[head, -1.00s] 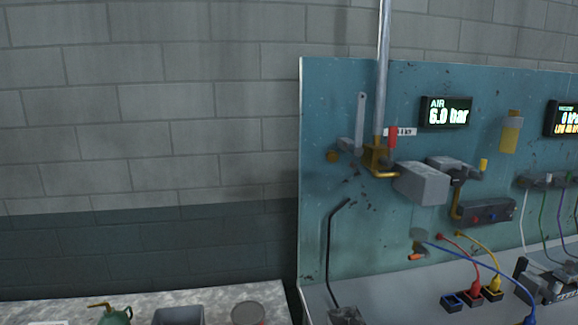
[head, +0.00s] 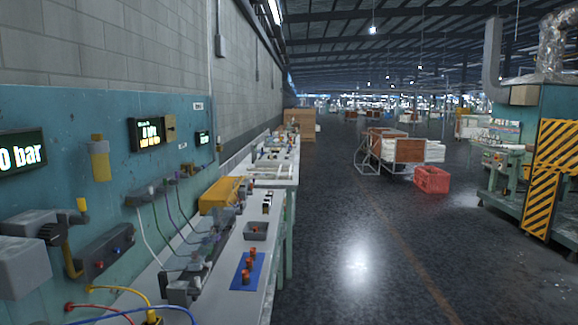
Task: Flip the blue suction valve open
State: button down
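I cannot make out a blue suction valve for certain in the head view. A blue hose (head: 150,308) and a yellow hose run along the bottom left. My gripper is not in view.
A long bench (head: 262,265) runs away along the wall, with a yellow device (head: 220,194), a grey tray (head: 256,236) and a blue mat (head: 257,262) holding red-topped pieces. The dark floor (head: 370,250) right of it is clear. A red crate (head: 432,180) stands farther off.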

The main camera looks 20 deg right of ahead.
aim_at(194, 169)
jog(key=i+l+u, duration=0.2)
jog(key=i+l, duration=2.75)
jog(key=i+j, duration=0.15)
jog(key=j, duration=0.15)
jog(key=i+j, duration=0.15)
jog(key=j, duration=0.15)
